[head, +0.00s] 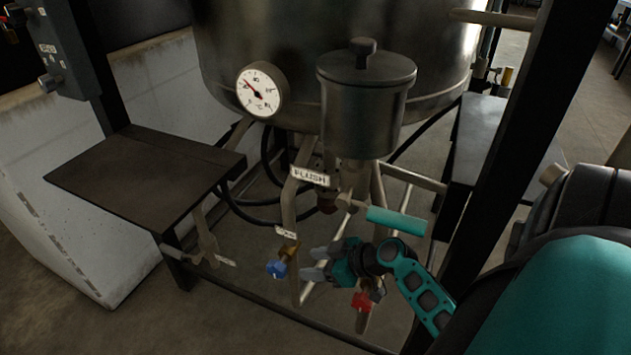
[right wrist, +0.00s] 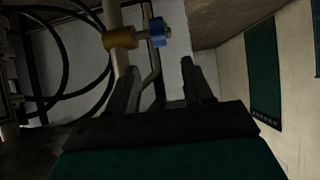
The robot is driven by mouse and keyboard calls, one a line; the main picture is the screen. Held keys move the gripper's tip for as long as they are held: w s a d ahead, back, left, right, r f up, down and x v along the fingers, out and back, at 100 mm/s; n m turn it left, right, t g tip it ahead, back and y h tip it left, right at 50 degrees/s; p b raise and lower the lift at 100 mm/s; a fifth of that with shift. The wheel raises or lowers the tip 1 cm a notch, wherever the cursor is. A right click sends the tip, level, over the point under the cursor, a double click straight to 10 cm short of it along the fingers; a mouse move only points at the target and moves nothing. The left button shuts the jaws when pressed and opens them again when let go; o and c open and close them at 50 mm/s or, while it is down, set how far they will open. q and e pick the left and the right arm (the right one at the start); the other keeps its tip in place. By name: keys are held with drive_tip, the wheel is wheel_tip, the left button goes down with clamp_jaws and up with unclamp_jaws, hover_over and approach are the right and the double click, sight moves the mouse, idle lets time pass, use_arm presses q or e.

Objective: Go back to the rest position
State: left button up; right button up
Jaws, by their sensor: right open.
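My right gripper (head: 318,265) is in the lower middle of the head view, its teal and black arm coming in from the right. Its fingers point left, toward a small valve with a blue knob (head: 276,269). In the right wrist view the two fingers (right wrist: 160,85) stand apart with nothing between them. The blue knob (right wrist: 157,31) and its brass body show beyond the fingertips, apart from them. My left gripper is in neither view.
A large metal tank (head: 300,60) with a dial gauge (head: 259,90) and a lidded pot (head: 362,105) stands behind. A teal lever (head: 396,220) is above my gripper, a red valve (head: 361,301) below. A dark side shelf (head: 140,172) is left; a black post (head: 535,120) is right.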

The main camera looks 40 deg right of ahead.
use_arm(q)
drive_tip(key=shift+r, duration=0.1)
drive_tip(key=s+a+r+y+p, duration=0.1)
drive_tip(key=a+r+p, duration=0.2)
drive_tip(key=p, duration=0.7)
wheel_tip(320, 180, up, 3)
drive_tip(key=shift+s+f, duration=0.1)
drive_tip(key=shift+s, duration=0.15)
use_arm(e)
drive_tip(key=s+a+r+m+h, duration=0.1)
drive_tip(key=s+a+r, duration=0.3)
drive_tip(key=a, duration=0.4)
drive_tip(key=s+a+r+h, duration=0.1)
drive_tip(key=s+a+r, duration=0.3)
drive_tip(key=a, duration=0.4)
drive_tip(key=shift+a+r+m, duration=0.2)
drive_tip(key=shift+r+m, duration=0.15)
drive_tip(key=shift+m, duration=0.05)
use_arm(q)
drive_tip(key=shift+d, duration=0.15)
use_arm(e)
drive_tip(key=shift+c, duration=0.8)
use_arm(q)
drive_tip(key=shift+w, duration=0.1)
